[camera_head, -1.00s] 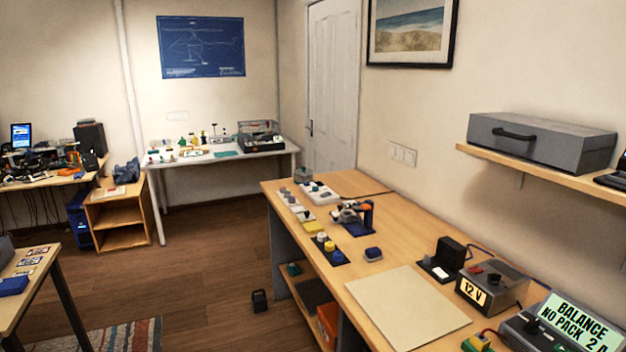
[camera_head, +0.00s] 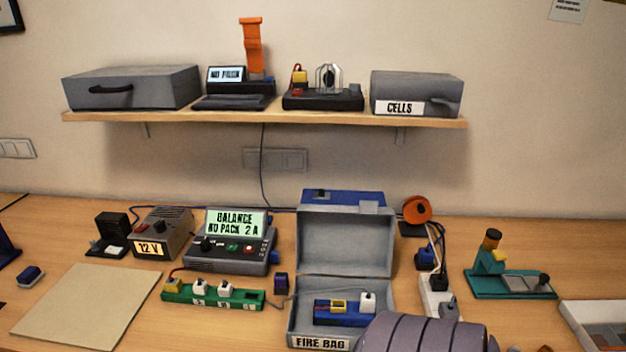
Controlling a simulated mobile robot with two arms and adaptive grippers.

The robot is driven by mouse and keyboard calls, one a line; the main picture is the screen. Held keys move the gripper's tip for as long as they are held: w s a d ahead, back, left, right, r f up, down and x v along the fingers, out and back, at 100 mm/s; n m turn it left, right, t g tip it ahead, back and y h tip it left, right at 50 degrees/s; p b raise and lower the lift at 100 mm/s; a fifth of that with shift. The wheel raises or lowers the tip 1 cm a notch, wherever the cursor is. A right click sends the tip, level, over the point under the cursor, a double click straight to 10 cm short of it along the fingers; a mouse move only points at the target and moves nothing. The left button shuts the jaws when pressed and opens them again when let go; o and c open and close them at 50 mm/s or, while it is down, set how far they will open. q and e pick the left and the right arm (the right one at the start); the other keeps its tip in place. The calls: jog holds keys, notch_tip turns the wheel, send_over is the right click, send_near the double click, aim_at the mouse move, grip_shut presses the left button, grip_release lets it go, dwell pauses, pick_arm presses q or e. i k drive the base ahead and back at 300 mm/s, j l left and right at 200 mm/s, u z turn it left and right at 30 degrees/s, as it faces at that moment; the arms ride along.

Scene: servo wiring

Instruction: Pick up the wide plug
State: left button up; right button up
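A green board (camera_head: 212,294) lies on the bench with a yellow plug (camera_head: 173,286) at its left end and white plugs (camera_head: 199,286) beside it. Its labels are too small to read surely. A dark blue block (camera_head: 281,283) stands between the board and an open grey box (camera_head: 343,250) marked FIRE BAG. Inside the box is a blue pack (camera_head: 335,318) with a yellow piece and a white piece (camera_head: 368,302) on top. I cannot tell which of these is the wide plug. Neither gripper shows.
A charger (camera_head: 190,253) reading "BALANCE NO PACK 2 A" and a 12 V supply (camera_head: 162,236) stand behind the board. A beige mat (camera_head: 85,307) lies empty at left. A power strip (camera_head: 436,292) and teal stand (camera_head: 510,284) are right. A purple-grey rounded shape covers the front edge.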

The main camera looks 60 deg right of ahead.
aim_at(366, 303)
jog(key=k+z, duration=0.15)
jog(key=z, duration=2.1)
